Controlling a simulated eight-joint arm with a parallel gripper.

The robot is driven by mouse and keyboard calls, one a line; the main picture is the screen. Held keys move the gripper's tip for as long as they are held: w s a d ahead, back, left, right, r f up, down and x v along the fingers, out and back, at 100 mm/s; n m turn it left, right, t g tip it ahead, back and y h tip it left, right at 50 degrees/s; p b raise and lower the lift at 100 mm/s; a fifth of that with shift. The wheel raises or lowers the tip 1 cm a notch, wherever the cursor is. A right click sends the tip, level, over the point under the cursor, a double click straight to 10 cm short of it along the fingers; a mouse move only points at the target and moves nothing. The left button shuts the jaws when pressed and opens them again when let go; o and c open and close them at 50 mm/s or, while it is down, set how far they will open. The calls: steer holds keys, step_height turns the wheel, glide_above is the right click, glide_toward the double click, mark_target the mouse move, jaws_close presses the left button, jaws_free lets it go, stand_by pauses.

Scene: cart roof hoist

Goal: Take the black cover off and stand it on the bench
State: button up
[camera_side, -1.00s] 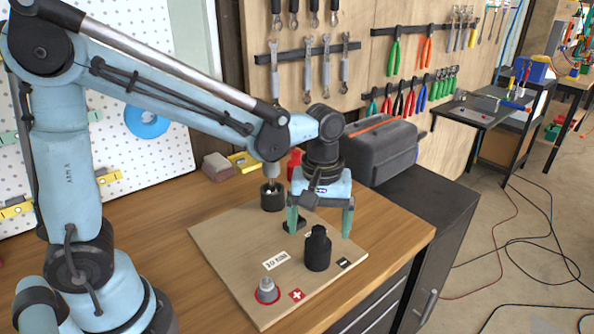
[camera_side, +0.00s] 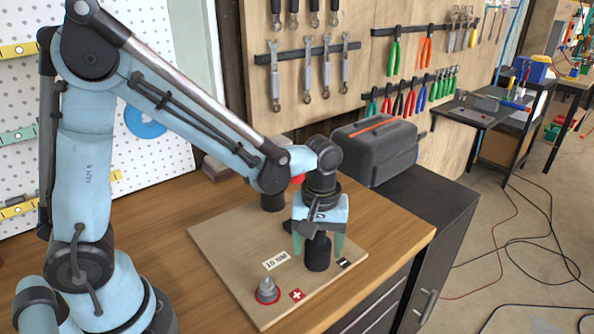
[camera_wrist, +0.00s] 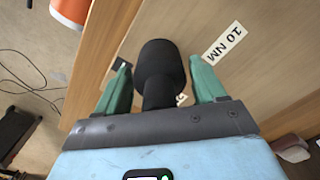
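The black cover (camera_side: 318,258), a dark cylinder with a narrower neck, stands upright on the wooden board (camera_side: 225,258) beside the black minus label. In the wrist view the cover (camera_wrist: 158,65) sits between the two green fingers. My gripper (camera_side: 318,247) points down over it, and its palm hides the cover's top in the side view. The fingers are open, one on each side, with visible gaps to the cover in the wrist view (camera_wrist: 160,70). The bench (camera_side: 385,235) is bare wood around the board.
A black cylinder (camera_side: 272,201) stands at the board's back. A grey toolbox (camera_side: 375,150) is behind right. Bare bench lies right of the board.

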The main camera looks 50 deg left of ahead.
steer(key=c, duration=1)
steer(key=shift+o, duration=0.2)
steer(key=shift+r, duration=3.6)
